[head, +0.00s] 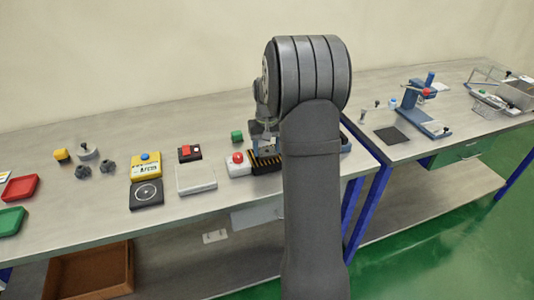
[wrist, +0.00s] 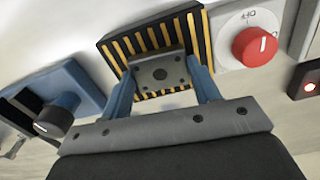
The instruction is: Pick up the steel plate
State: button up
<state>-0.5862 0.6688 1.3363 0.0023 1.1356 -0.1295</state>
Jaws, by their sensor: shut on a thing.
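In the head view my gripper (head: 264,140) is low over the striped pad (head: 265,165), and my arm hides part of this area.
A white box with a red knob (wrist: 255,47) stands close beside the pad. A blue unit with a black knob (wrist: 55,122) is on the other side.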

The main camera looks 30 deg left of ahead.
jog(key=shift+d+r, duration=0.1)
jog(key=shift+r, duration=2.15)
jog(key=d+r, duration=0.6)
jog(key=d, duration=0.5)
jog(key=n, duration=0.3)
send_near(268, 151)
jog(key=s+a, duration=0.3)
jog(key=s, duration=0.3)
jog(key=s+a+f+n, duration=0.3)
jog(key=s+a, duration=0.4)
jog(key=a, duration=0.3)
jog(key=shift+w+d+f, duration=0.1)
jog(key=shift+f, duration=1.15)
jog(key=shift+w+d+f, duration=0.1)
jog(key=shift+f, duration=1.15)
jog(key=shift+s+a, duration=5.05)
jog(key=shift+a, duration=0.05)
jog(key=shift+s+a+r, duration=0.25)
jog(key=shift+r, duration=0.3)
jog(key=shift+s+a+r, duration=0.25)
jog(key=shift+r, duration=2.15)
